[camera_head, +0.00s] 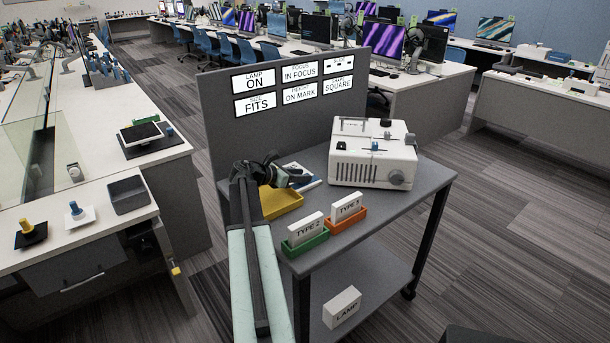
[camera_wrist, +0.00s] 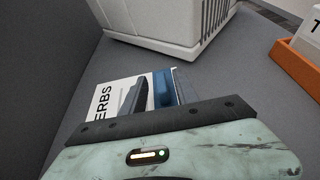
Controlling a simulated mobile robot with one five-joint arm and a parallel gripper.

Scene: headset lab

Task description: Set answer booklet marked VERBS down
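The white answer booklet (camera_wrist: 103,98) shows in the wrist view with the letters "ERBS" readable; the rest of the word is cut off or covered. It also shows as a white and blue piece beside my gripper in the head view (camera_head: 312,184). My gripper (camera_head: 300,176) is at the booklet, low over the back left of the grey cart top. In the wrist view my dark fingers (camera_wrist: 148,94) overlap the booklet, with blue beside them. Whether they are closed on it, and whether it touches the cart top, I cannot tell.
A white projector-like machine (camera_head: 372,160) stands right of my gripper. A yellow tray (camera_head: 279,203) lies under my arm. A green holder (camera_head: 304,245) and an orange holder (camera_head: 346,221) bear TYPE cards at the front. A grey panel (camera_head: 222,125) rises behind. A LAMP box (camera_head: 342,306) sits below.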

